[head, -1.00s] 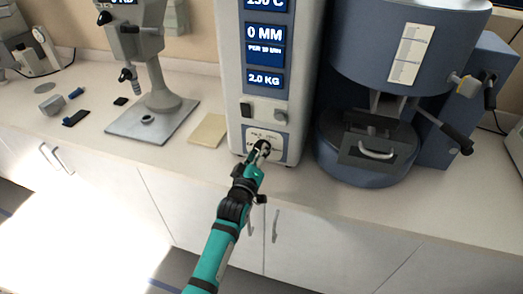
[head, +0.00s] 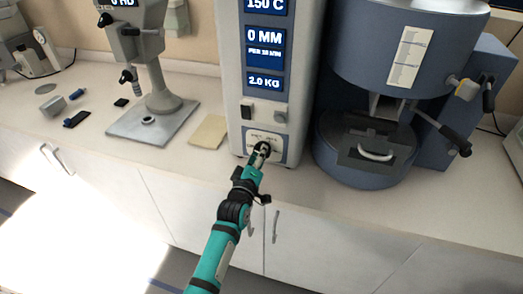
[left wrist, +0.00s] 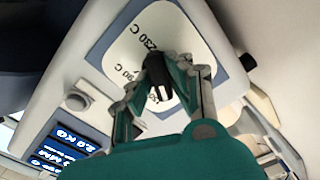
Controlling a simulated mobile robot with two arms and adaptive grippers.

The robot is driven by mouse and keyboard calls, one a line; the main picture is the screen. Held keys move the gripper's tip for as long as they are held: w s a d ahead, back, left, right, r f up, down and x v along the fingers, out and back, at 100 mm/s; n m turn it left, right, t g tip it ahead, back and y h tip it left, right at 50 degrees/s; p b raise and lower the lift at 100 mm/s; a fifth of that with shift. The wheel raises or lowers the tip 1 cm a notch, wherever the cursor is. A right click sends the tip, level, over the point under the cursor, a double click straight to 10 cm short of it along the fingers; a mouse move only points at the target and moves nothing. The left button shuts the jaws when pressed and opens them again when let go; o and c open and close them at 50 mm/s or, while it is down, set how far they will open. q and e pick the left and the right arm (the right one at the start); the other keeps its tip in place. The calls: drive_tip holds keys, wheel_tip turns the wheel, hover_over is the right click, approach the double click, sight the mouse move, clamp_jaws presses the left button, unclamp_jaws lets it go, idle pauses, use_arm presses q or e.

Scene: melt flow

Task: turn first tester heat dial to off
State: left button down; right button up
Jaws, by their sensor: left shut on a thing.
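The tester (head: 268,124) is a tall pale housing on the counter with blue displays; the top one reads 150 C. Its heat dial is a dark knob on a white label plate low on the front. The dial (left wrist: 158,74) shows in the left wrist view between my fingers, with printed marks such as 230 C around it. My left gripper (head: 262,151) is shut on the dial, which it mostly hides in the head view. My left gripper also shows in the left wrist view (left wrist: 160,92). My right gripper is not in view.
A blue-grey round machine (head: 368,150) with a handle stands close to the right of the tester. A stand with a metal base plate (head: 152,122) and a tan pad (head: 209,131) are to the left. Small items lie at the far left. The front counter strip is clear.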

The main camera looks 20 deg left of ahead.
use_arm(q)
drive_tip(key=n, duration=0.3)
idle(0.4)
drive_tip(key=n, duration=0.4)
drive_tip(key=shift+f, duration=0.1)
drive_tip(key=c, duration=1.1)
unclamp_jaws()
drive_tip(key=shift+c, duration=0.2)
drive_tip(key=shift+s+p, duration=0.1)
drive_tip(key=shift+p, duration=0.2)
drive_tip(key=s+p, duration=0.2)
drive_tip(key=s, duration=0.6)
drive_tip(key=shift+a, duration=0.15)
